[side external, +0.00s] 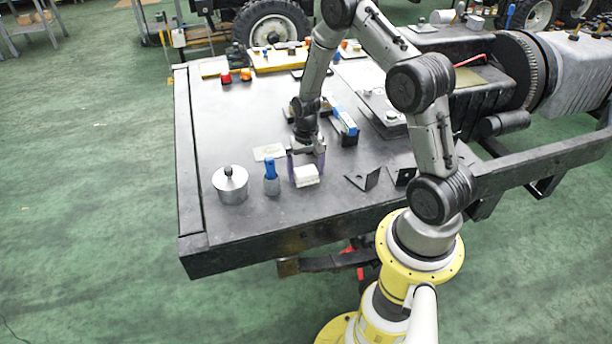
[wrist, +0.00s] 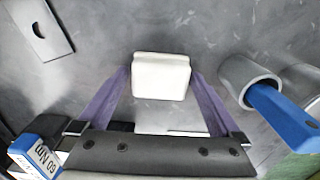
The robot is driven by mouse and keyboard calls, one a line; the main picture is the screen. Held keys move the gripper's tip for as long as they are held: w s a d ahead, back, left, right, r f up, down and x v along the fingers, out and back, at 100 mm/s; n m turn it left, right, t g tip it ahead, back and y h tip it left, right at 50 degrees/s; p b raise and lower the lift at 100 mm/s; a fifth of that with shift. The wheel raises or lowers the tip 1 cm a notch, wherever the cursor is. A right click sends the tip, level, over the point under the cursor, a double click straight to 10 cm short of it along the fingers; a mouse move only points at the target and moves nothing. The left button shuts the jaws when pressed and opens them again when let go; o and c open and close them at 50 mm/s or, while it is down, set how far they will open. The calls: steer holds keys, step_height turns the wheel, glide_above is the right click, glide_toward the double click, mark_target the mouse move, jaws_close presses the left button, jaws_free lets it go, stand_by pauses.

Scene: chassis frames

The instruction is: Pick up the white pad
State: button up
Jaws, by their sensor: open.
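The white pad (side external: 306,176) is a small white block lying flat on the dark table near its front edge. In the wrist view the pad (wrist: 161,77) shows between the tips of my two purple fingers. My gripper (side external: 306,166) points down at the pad, low over the table, with its jaws apart. In the wrist view my gripper (wrist: 160,84) has one finger on each side of the pad. I cannot tell whether either finger touches it.
A blue-handled tool in a grey holder (side external: 271,182) stands close left of the pad. A metal cylinder with a black knob (side external: 230,185) is farther left. Black angle brackets (side external: 363,180) lie to the right. A blue tool (side external: 345,126) lies behind.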

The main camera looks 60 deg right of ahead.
mark_target(306, 171)
steer(key=shift+f, duration=0.2)
steer(key=c, duration=1.1)
steer(key=shift+r, duration=0.1)
steer(key=shift+w+r, duration=0.1)
steer(key=shift+r, duration=0.35)
step_height(306, 171, up, 3)
steer(key=shift+f, duration=0.1)
steer(key=s+a+r, duration=0.2)
steer(key=s+r, duration=0.1)
steer(key=s, duration=0.1)
steer(key=s+a+r, duration=0.2)
steer(key=s+r, duration=0.1)
steer(key=s, duration=0.1)
steer(key=s+a+r, duration=0.2)
steer(key=s+r, duration=0.1)
steer(key=s, duration=0.1)
steer(key=shift+s+a+r, duration=0.1)
steer(key=shift+s+a, duration=0.15)
steer(key=shift+a, duration=0.05)
